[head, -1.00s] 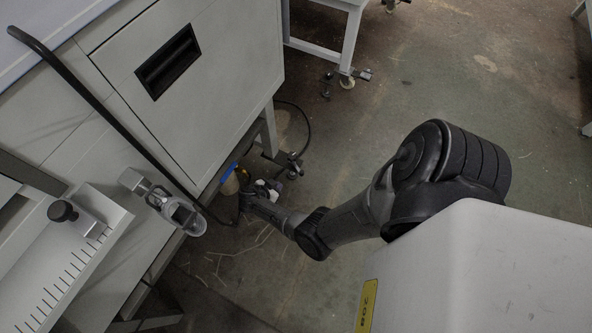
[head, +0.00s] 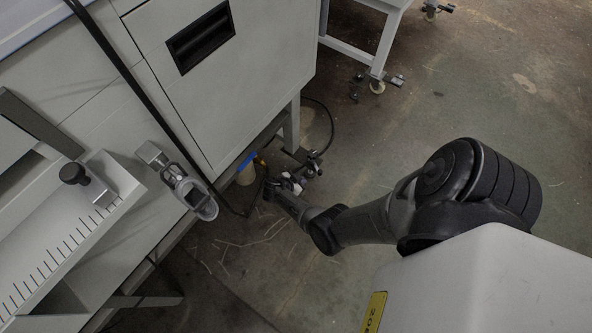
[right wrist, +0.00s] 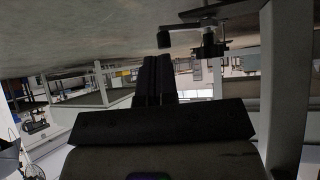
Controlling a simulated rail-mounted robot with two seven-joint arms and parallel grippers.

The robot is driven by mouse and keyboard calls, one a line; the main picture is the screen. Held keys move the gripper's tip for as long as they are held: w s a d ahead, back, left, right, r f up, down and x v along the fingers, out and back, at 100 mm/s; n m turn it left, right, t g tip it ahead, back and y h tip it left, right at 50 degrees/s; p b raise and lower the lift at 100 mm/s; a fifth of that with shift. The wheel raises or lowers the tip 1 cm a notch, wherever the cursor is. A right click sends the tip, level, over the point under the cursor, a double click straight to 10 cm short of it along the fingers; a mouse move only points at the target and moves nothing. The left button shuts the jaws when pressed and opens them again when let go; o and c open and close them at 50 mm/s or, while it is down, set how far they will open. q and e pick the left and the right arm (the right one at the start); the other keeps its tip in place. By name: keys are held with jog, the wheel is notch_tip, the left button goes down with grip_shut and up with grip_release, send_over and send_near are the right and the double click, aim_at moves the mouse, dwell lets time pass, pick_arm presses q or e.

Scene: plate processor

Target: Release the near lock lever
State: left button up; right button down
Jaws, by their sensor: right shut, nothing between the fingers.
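My right gripper (head: 272,187) is low near the floor by the cabinet's near leg, small and partly hard to make out in the head view. In the right wrist view its dark fingers (right wrist: 156,72) are together with nothing between them. In the head view a dark fitting (head: 312,165) lies beside the gripper. My left gripper is out of view.
The white cabinet (head: 280,75) stands on legs at the left. A blue-topped beige object (head: 246,175) is under its edge, close to the gripper. A wheeled table (head: 388,38) stands behind. Open floor lies right.

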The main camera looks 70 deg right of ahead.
aim_at(316, 165)
jog(key=s+d+f+b, duration=0.1)
jog(key=s+d+f, duration=0.1)
jog(key=d, duration=0.4)
jog(key=shift+s+d+f+b, duration=0.15)
jog(key=shift+s+f+b, duration=0.25)
jog(key=shift+s, duration=0.25)
jog(key=shift+s, duration=0.1)
